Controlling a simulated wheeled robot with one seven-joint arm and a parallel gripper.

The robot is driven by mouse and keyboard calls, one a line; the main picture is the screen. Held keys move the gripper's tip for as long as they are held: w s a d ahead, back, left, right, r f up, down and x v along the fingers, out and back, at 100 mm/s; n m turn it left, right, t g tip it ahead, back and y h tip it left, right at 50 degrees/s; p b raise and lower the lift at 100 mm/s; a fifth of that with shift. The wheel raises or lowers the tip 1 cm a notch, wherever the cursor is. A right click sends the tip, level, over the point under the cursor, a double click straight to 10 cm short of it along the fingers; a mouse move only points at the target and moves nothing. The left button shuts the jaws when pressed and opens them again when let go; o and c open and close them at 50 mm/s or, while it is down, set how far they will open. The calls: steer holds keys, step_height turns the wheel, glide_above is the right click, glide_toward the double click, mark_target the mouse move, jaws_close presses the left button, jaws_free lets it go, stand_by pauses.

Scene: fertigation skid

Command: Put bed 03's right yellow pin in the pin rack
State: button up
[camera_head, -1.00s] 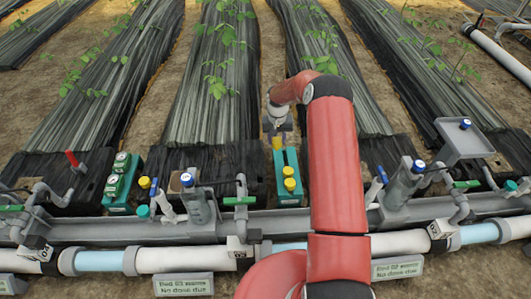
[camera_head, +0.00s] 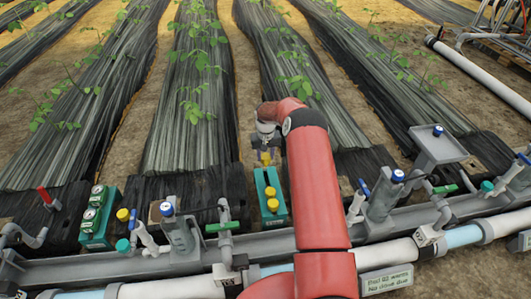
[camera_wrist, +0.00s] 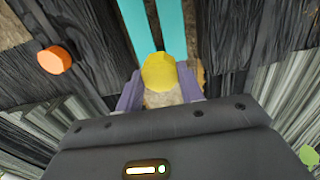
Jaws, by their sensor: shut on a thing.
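My gripper (camera_head: 266,148) is shut on a yellow pin (camera_wrist: 158,72), which shows between the two fingers in the wrist view. The held pin (camera_head: 266,158) also shows in the head view, at the far end of a teal pin rack (camera_head: 283,212). Two yellow pins (camera_head: 272,205) stand in the rack, nearer the pipes. In the wrist view the rack's teal sides (camera_wrist: 190,25) run up from behind the held pin. The pin's lower end is hidden, so I cannot tell whether it touches the rack.
A teal gauge block (camera_head: 96,225) stands left, with a yellow-capped part (camera_head: 123,214) beside it. Grey upright fittings with blue caps (camera_head: 167,208) flank the rack. A pipe (camera_head: 185,288) crosses the front. An orange cap (camera_wrist: 53,60) shows left in the wrist view.

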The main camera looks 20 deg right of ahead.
mark_target(266, 165)
steer(key=shift+f+b, duration=0.8)
steer(key=shift+f, duration=1.4)
steer(key=shift+f+b, duration=0.95)
steer(key=shift+f, duration=0.2)
steer(key=shift+f+b, duration=0.15)
steer(key=shift+b, duration=0.2)
steer(key=shift+f+b, duration=0.45)
steer(key=shift+f, duration=0.15)
steer(key=o, duration=1)
steer(key=shift+r, duration=0.15)
steer(key=shift+r+p, duration=1.75)
steer(key=shift+r, duration=2.15)
